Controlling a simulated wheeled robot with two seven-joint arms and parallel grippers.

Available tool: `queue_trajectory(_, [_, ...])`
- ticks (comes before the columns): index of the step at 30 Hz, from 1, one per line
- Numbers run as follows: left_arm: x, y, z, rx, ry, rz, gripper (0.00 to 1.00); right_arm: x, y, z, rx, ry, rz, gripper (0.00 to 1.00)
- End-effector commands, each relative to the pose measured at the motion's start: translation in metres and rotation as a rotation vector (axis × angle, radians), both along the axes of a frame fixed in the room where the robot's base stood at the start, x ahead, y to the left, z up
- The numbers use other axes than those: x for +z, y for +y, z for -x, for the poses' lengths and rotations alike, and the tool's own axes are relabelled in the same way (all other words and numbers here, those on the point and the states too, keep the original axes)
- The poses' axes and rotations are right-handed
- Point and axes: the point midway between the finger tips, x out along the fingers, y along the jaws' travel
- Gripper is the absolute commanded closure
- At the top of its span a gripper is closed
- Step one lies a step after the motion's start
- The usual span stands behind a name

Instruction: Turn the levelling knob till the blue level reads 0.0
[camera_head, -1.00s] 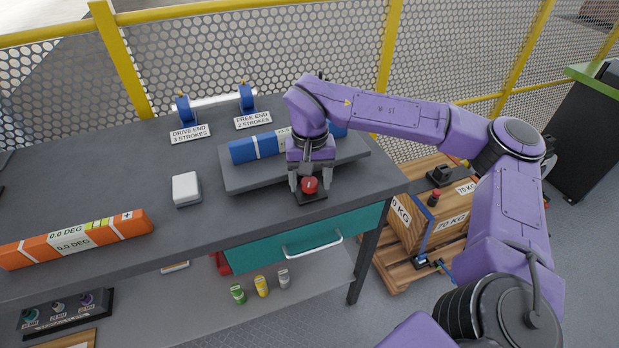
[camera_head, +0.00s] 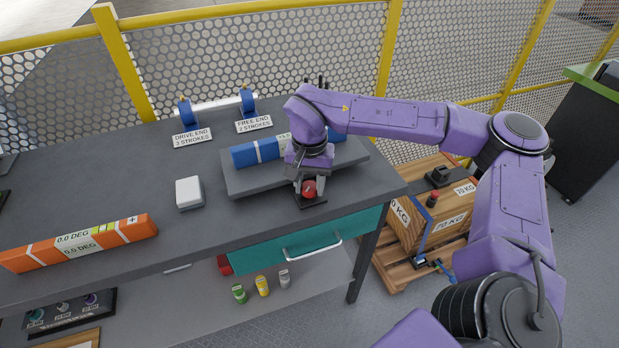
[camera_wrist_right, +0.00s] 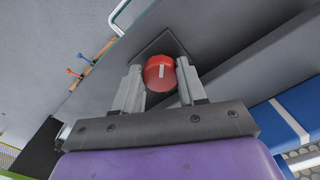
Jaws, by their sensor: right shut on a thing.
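The red levelling knob (camera_head: 309,190) sits on a small dark base at the front of a grey plate (camera_head: 240,185). My right gripper (camera_head: 310,186) points down with its fingers on either side of the knob, shut on it. In the right wrist view the knob (camera_wrist_right: 160,72), with a pale mark on top, sits between the two fingers (camera_wrist_right: 160,82). The blue level (camera_head: 256,151) lies on the plate. Its display is mostly hidden behind my right wrist; only a sliver of lettering shows, which I cannot read surely. My left gripper is out of view.
An orange level (camera_head: 80,243) with a display lies at the bench's front left. A white box (camera_head: 189,192) stands left of the plate. Two blue stands (camera_head: 247,100) with labels are behind. A teal drawer (camera_head: 300,240) is below; a wooden crate (camera_head: 440,220) stands right.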

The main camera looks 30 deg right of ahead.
Motion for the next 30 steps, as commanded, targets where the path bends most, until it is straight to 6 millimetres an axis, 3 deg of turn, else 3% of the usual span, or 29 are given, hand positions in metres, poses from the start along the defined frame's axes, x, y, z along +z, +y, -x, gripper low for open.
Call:
queue_trajectory(12, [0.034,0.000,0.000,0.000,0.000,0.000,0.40,0.005,0.001,-0.002,-0.393,-0.002,0.001,0.89])
queue_trajectory(30, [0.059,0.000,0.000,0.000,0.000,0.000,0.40,0.003,0.001,-0.004,-0.963,-0.004,0.001,0.89])
